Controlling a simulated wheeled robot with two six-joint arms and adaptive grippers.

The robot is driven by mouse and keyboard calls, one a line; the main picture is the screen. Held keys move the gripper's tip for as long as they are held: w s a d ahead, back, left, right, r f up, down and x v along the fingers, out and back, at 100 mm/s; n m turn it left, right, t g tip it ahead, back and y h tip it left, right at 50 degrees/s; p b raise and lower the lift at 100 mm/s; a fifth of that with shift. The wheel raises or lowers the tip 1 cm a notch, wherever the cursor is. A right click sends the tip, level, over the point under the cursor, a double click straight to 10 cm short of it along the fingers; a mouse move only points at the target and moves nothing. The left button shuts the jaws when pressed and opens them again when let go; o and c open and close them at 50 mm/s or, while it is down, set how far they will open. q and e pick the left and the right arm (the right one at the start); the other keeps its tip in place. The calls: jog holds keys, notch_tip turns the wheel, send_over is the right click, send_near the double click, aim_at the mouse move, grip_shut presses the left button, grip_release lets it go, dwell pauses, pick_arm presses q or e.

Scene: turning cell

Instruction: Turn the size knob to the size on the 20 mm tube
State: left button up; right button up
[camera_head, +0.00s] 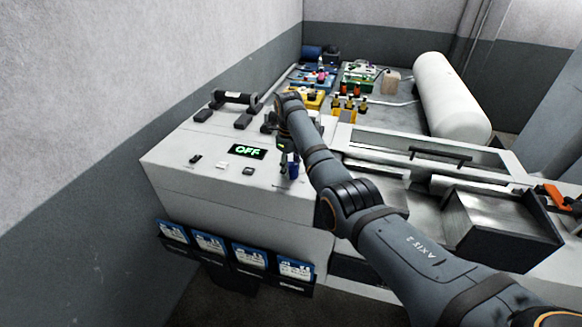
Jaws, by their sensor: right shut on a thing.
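My right gripper (289,164) points down at the top panel of the pale machine (205,180), just right of the display. It is shut on the size knob, which is mostly hidden by the fingers and wrist. The green display (247,151) reads "OFF". A dark tube (235,97) with a pale label lies across dark supports at the back left of the machine top. The label's print is too small to read. My left gripper is not in view.
Small buttons (220,166) sit on the panel left of my gripper. Blue and white cards (208,243) hang along the machine's front. A dark open bin (500,225) stands at right. A large white cylinder (450,98) and coloured parts lie behind. The wall is close at left.

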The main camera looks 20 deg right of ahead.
aim_at(292, 167)
jog(key=n, duration=0.5)
jog(key=shift+r, duration=0.1)
jog(key=n, duration=0.5)
jog(key=shift+w+n, duration=0.1)
jog(key=shift+n, duration=0.4)
jog(key=o, duration=0.9)
jog(key=shift+o, duration=1.2)
notch_tip(292, 167, up, 12)
jog(key=shift+s, duration=0.35)
